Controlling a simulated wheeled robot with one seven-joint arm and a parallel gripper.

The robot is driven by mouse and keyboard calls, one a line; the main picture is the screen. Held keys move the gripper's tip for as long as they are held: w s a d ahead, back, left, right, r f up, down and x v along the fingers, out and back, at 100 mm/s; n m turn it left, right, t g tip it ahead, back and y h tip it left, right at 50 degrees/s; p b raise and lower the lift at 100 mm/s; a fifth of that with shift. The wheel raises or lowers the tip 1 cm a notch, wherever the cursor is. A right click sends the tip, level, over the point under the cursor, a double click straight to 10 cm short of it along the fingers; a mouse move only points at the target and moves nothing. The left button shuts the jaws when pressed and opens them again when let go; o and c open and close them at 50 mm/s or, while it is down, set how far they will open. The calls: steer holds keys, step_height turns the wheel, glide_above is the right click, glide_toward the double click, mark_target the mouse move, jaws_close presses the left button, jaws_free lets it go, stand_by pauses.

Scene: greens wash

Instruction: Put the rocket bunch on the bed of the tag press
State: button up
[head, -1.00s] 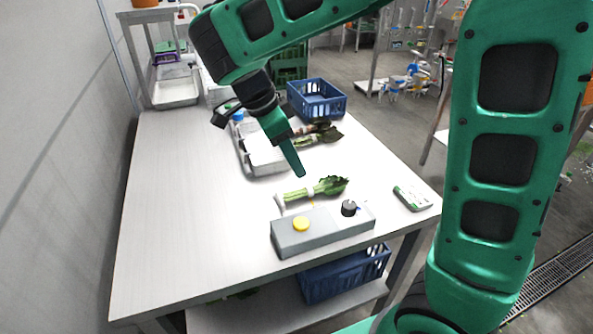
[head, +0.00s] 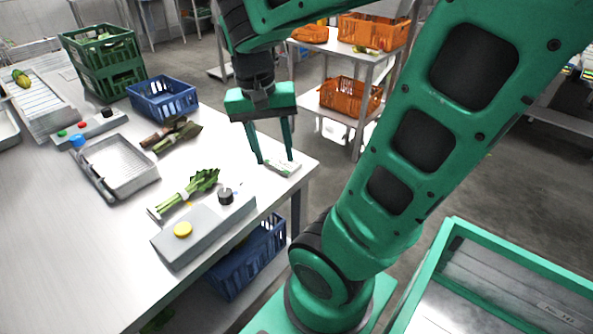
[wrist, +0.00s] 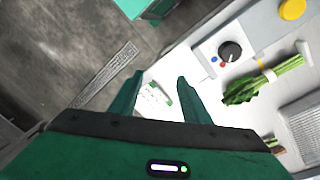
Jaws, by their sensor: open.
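A green leafy bunch with pale stems (head: 188,190) lies on the table along the back side of the grey tag press (head: 205,232), which has a yellow button and a black knob. The bunch shows at the right in the wrist view (wrist: 265,80), with a pale band around it. I cannot tell whether it rests on the press's bed. Darker bunches (head: 172,135) lie farther back; I cannot tell for sure which bunch is rocket.
A metal tray (head: 120,165) stands left of the bunches. A blue crate (head: 163,98) and stacked green crates (head: 103,62) stand at the back. The table's right corner is close to my gripper. The table's left front is clear.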

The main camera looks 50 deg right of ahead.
steer(key=s+f+n+y, duration=0.1)
steer(key=s+f+n, duration=0.1)
steer(key=s, duration=0.5)
steer(key=shift+s+d+f+n+t+y, duration=0.3)
steer(key=shift+n+t, duration=0.1)
steer(key=shift+n, duration=0.3)
